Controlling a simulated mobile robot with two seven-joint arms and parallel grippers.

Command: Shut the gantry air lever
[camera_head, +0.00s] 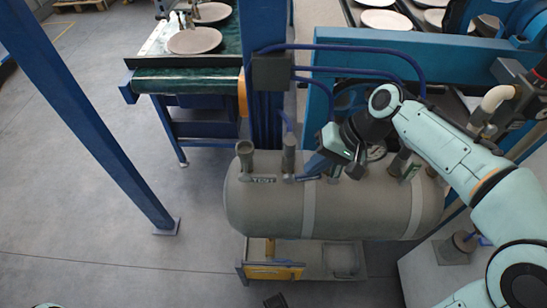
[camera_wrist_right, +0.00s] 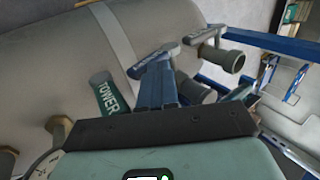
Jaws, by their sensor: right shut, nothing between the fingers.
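A grey horizontal air tank (camera_head: 275,207) with pipe stubs and valves along its top stands in the middle of the head view. My right gripper (camera_head: 313,166) is shut and empty, pointing down-left at the tank's top. In the wrist view its blue fingers (camera_wrist_right: 156,84) reach a blue-grey lever bar (camera_wrist_right: 145,66) beside a pipe stub; whether they touch is unclear. Another lever (camera_wrist_right: 203,36) lies beside an open stub (camera_wrist_right: 231,61). No gantry label is readable.
Blue pipes (camera_head: 345,47) and a grey box (camera_head: 272,71) stand behind the tank. A conveyor with plates (camera_head: 194,41) is at upper left. A blue post (camera_head: 95,125) stands at left. A yellow-fronted base (camera_head: 272,272) is below the tank. Floor at left is clear.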

